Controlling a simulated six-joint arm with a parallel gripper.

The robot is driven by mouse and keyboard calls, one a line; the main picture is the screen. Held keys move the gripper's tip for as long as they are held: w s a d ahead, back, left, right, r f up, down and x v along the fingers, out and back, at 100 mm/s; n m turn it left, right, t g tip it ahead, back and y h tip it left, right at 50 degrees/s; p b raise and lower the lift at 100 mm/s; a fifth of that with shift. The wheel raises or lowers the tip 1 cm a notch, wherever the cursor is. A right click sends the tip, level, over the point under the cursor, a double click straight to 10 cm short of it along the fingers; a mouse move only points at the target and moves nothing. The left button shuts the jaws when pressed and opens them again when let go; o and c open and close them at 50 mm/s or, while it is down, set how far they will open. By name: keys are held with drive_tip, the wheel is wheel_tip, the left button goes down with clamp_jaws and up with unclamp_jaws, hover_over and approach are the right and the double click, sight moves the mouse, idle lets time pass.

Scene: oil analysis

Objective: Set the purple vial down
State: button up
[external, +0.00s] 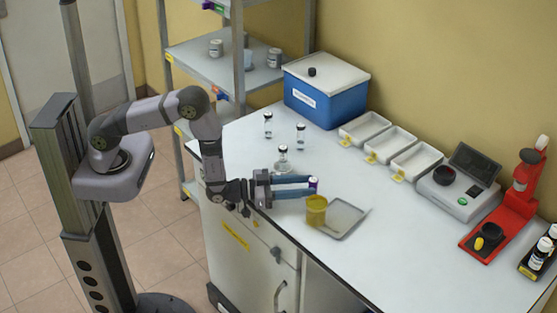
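The purple vial (314,183) is small in the external view, with a pale top and a purple side. It sits at the tips of my gripper's blue fingers (309,186), which reach out to the right over the bench. The fingers appear closed on the vial's two sides. The vial's lower part is partly hidden by the near finger. In the picture it lies just above a yellow cup (316,211); I cannot tell its height over the bench.
A shallow grey tray (345,232) lies right of the cup. Clear dark-capped vials (300,134) and a flask-like glass (283,163) stand behind my gripper. White bins (417,161), a scale (457,196) and a red device (512,205) line the back.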

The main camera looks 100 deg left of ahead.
drive_tip(key=shift+r, duration=0.2)
drive_tip(key=shift+s+d+f, duration=0.1)
drive_tip(key=shift+s+d, duration=0.05)
drive_tip(key=shift+s, duration=0.45)
drive_tip(key=s+b, duration=0.1)
drive_tip(key=s, duration=0.2)
drive_tip(key=s+d+b, duration=0.1)
drive_tip(key=s, duration=0.2)
drive_tip(key=s+d+b, duration=0.1)
drive_tip(key=s, duration=0.2)
drive_tip(key=shift+s, duration=0.35)
drive_tip(key=shift+o, duration=0.6)
drive_tip(key=shift+s, duration=0.5)
